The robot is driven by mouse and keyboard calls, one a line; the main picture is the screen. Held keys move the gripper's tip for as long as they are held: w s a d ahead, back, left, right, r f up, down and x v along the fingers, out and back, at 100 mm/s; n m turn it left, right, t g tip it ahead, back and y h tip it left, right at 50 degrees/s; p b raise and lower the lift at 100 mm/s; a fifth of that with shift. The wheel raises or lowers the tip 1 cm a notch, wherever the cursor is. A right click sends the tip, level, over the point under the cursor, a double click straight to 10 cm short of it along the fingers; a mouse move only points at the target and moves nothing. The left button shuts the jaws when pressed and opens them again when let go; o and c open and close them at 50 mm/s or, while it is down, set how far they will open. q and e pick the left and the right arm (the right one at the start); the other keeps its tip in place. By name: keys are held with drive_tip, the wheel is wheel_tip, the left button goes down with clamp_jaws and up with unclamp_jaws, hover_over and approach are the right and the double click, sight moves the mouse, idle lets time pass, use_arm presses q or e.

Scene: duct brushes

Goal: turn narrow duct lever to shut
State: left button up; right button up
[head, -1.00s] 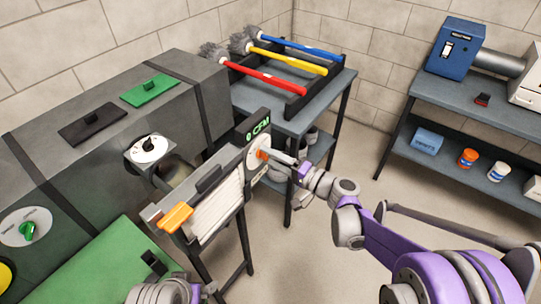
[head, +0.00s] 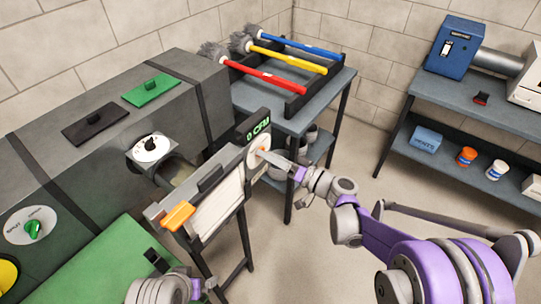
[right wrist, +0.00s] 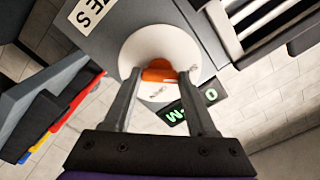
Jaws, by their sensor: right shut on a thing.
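A white round dial with an orange lever (right wrist: 159,72) is on the grey panel below the green CFM display (head: 258,131). My right gripper (head: 268,153) reaches it from the right. In the right wrist view its two fingers (right wrist: 159,80) are shut on the orange lever, one on each side. Small print on the dial is not legible. A second white dial with a black lever (head: 150,144) is on the grey duct. A third dial with a green lever (head: 34,229) is at the far left. My left gripper (head: 207,286) is low in the head view, its jaws unclear.
An orange handle (head: 177,216) sticks out near the panel. A green board (head: 108,262) lies at the lower left. Red, yellow and blue brushes (head: 300,47) lie in a black rack on the back table. A shelf table (head: 470,115) stands at right, with open floor between.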

idle(0.4)
drive_tip(key=o, duration=1.4)
drive_tip(key=shift+c, duration=0.2)
drive_tip(key=v, duration=1)
drive_tip(key=shift+s+d, duration=0.25)
drive_tip(key=shift+d, duration=0.05)
